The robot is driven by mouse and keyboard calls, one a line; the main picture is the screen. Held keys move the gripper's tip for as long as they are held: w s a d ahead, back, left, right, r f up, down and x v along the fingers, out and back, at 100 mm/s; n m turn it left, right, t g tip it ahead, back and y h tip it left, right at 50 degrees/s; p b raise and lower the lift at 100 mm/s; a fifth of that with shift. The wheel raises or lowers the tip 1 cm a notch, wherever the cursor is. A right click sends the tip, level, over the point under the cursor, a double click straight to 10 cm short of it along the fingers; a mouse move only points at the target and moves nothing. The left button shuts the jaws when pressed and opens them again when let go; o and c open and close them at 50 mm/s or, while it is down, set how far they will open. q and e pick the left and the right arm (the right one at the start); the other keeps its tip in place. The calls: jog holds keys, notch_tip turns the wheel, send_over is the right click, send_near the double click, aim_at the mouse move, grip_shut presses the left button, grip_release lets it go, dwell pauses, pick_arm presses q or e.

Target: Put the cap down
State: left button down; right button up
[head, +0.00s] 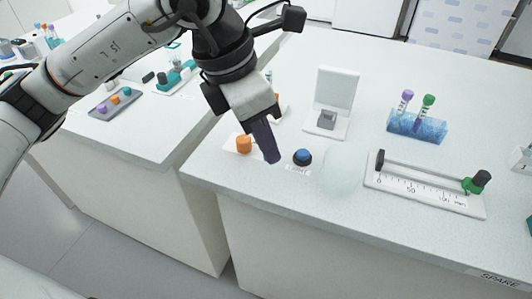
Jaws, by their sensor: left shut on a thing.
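My left gripper (268,155) reaches down over the near left part of the right-hand bench, its dark fingers pointing down. It is shut on the cap, but the fingers hide the grip itself. An orange cap-like piece (244,144) shows just left of the fingers, by a white card on the bench. I cannot tell whether it touches the fingers. A bit of orange and white also shows behind the gripper. My right gripper is not in view.
A blue button (302,156) is just right of the fingertips. A white stand (333,100), a blue rack (417,127) with two capped tubes and a measuring scale (425,190) stand further right. A grey tray (113,104) of coloured caps lies on the left bench. A gap separates the benches.

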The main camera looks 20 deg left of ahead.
pick_arm(q)
notch_tip(320, 180, down, 3)
jog(key=shift+r, duration=0.1)
jog(key=shift+f, duration=0.2)
jog(key=c, duration=1.7)
grip_release()
jog(key=shift+c, duration=0.2)
jog(key=shift+r, duration=0.45)
jog(key=v, duration=1.1)
jog(key=shift+a+r+p, duration=0.15)
jog(key=shift+r+p, duration=0.1)
jog(key=shift+p, duration=0.1)
jog(key=shift+r, duration=0.1)
